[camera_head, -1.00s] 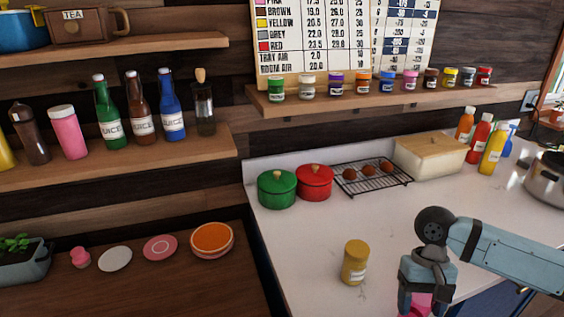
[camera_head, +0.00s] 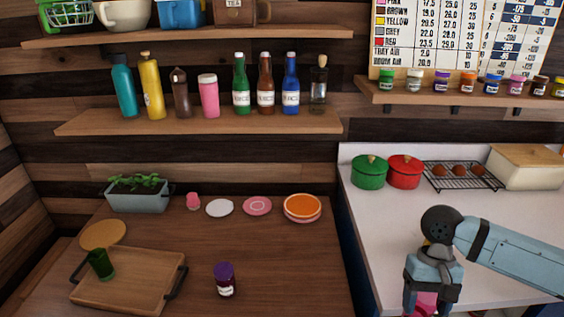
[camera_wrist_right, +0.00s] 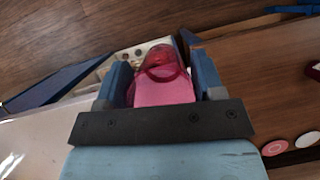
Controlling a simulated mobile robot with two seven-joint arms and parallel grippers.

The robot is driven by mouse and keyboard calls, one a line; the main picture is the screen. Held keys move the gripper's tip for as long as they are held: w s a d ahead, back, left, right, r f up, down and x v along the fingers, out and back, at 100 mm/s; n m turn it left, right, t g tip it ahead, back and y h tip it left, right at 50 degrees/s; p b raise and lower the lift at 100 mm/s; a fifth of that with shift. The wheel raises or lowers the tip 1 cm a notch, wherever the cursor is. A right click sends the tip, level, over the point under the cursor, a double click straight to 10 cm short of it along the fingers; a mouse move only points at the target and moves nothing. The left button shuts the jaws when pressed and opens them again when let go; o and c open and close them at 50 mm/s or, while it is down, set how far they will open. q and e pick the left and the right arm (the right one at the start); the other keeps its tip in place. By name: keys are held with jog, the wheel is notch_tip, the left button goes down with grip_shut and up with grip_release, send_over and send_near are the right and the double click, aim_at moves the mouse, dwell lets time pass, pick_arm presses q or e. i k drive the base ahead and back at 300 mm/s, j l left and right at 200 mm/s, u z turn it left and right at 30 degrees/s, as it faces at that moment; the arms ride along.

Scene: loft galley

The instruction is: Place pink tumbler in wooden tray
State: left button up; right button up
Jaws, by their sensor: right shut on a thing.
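The pink tumbler (camera_head: 426,303) is held in my right gripper (camera_head: 431,296), low at the right of the head view and partly cut off by the bottom edge. In the right wrist view the pink tumbler (camera_wrist_right: 163,88) sits between the two blue fingers of the right gripper (camera_wrist_right: 164,78), which are shut on it. The wooden tray (camera_head: 143,283) lies on the brown wooden counter at the lower left, well to the left of the gripper. A dark green glass (camera_head: 101,264) stands in its left part. My left gripper is not in view.
A purple-lidded jar (camera_head: 224,279) stands right of the tray. Plates (camera_head: 257,205), a small pink item (camera_head: 193,201) and a planter (camera_head: 139,200) line the back. Green and red pots (camera_head: 369,173) stand on the white counter. Bottles fill the shelf above.

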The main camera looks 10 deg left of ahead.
aim_at(157, 284)
jog(key=u, duration=1.5)
jog(key=i+j+u, duration=0.15)
jog(key=i, duration=0.25)
jog(key=i+j+u, duration=0.2)
jog(key=i, duration=0.25)
